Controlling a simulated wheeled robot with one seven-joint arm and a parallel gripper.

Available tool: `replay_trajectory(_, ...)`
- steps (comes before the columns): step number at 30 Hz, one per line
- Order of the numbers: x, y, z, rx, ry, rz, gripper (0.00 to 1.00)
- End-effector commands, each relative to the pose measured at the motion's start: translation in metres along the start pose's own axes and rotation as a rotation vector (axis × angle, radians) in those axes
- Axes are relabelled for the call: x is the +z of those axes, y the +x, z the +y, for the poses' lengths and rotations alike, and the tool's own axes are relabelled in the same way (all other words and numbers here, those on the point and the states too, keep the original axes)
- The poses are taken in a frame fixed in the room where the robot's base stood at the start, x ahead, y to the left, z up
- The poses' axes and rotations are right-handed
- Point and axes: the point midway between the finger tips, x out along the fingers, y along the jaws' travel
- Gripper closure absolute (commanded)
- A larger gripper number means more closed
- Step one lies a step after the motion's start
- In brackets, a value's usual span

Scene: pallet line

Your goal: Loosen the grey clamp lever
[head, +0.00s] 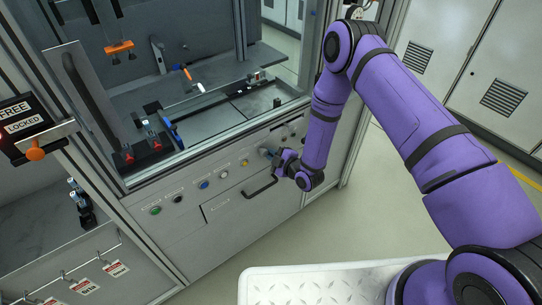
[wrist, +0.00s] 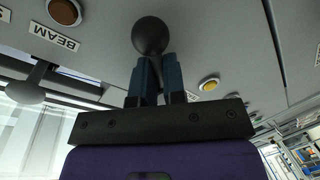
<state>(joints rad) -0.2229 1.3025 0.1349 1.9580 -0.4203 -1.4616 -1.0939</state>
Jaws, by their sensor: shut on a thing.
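The grey clamp lever shows in the wrist view as a dark grey ball knob (wrist: 151,36) on a short stalk; no label for it is readable. My gripper (wrist: 154,78) has its blue fingers closed on both sides of the stalk, just below the ball. In the head view my gripper (head: 270,154) is at the right part of the machine's front panel, above the black drawer handle (head: 260,187). In that view my gripper and wrist hide the lever, and its base is hidden behind the fingers in the wrist view.
A yellow button (head: 244,163) and a blue button (head: 204,184) sit left of my gripper on the panel. A brown button (wrist: 64,11) labelled BEAM is near in the wrist view. A sign (head: 22,116) reads FREE and LOCKED. Floor (head: 385,215) right of the machine is clear.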

Motion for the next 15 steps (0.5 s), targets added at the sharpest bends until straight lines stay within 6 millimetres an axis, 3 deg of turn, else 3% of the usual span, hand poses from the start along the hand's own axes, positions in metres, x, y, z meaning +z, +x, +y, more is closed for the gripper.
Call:
replay_trajectory(1, -0.0096, 0.0045, 0.0031, 0.008, -0.023, 0.017, 1.0)
replay_trajectory(15, -0.0102, 0.004, 0.0051, 0.008, -0.125, -0.003, 1.0)
